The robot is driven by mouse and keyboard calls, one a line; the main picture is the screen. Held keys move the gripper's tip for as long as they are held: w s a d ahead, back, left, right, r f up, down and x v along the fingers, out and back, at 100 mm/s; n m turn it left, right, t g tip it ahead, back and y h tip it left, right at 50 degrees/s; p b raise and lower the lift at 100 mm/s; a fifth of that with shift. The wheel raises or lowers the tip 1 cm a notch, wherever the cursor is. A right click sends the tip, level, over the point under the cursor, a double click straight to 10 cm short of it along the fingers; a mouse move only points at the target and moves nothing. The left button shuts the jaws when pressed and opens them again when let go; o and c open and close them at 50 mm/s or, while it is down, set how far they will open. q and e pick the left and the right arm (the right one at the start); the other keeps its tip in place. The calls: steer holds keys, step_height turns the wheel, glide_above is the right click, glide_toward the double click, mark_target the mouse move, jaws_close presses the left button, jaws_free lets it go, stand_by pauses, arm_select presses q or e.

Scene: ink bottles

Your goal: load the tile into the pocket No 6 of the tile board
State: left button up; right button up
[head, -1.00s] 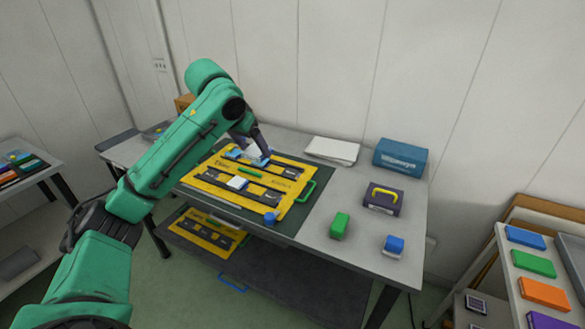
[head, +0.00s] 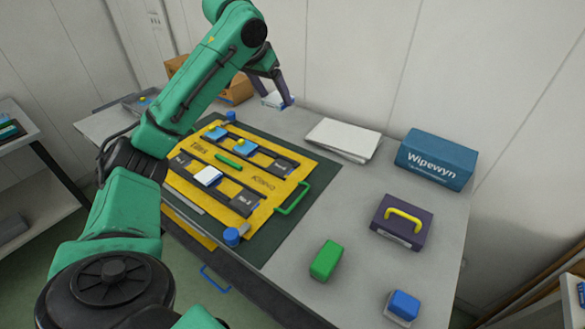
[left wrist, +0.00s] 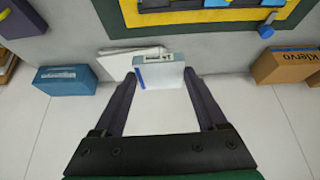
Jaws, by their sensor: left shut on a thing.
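The yellow tile board (head: 238,183) lies on a dark green mat on the table, with dark pocket strips and a green handle at its right edge. Two blue pieces with yellow knobs (head: 240,147) sit on its far strip, and a white tile (head: 207,177) sits on the near strip. My left gripper (head: 287,103) is beyond the board's far edge. It is shut on a white tile (left wrist: 160,75) with a blue stripe, which shows between the fingertips in the left wrist view. The pocket numbers are too small to read surely. My right gripper is not in view.
White sheets (head: 343,139), a blue Wipewyn box (head: 435,158) and a dark case with a yellow handle (head: 402,221) stand to the right. Green (head: 326,260) and blue (head: 403,306) blocks lie nearer. A cardboard box (head: 236,90) stands behind my left arm.

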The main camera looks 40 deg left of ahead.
arm_select(q)
steer(key=shift+w+f+b, duration=0.15)
steer(key=shift+f+b, duration=0.15)
steer(key=shift+f, duration=0.7)
steer(key=b, duration=0.3)
glide_above(281, 166)
steer(key=s, duration=0.2)
step_height(281, 166, down, 8)
step_height(281, 166, down, 11)
steer(key=shift+r+b, duration=0.1)
steer(key=shift+b, duration=0.65)
steer(key=o, duration=1.4)
steer(key=shift+d, duration=0.1)
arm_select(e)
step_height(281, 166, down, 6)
arm_select(q)
steer(key=shift+r, duration=0.15)
steer(key=b+v, duration=0.1)
steer(key=v, duration=1)
steer(key=shift+s+r, duration=0.25)
steer(key=shift+r, duration=0.1)
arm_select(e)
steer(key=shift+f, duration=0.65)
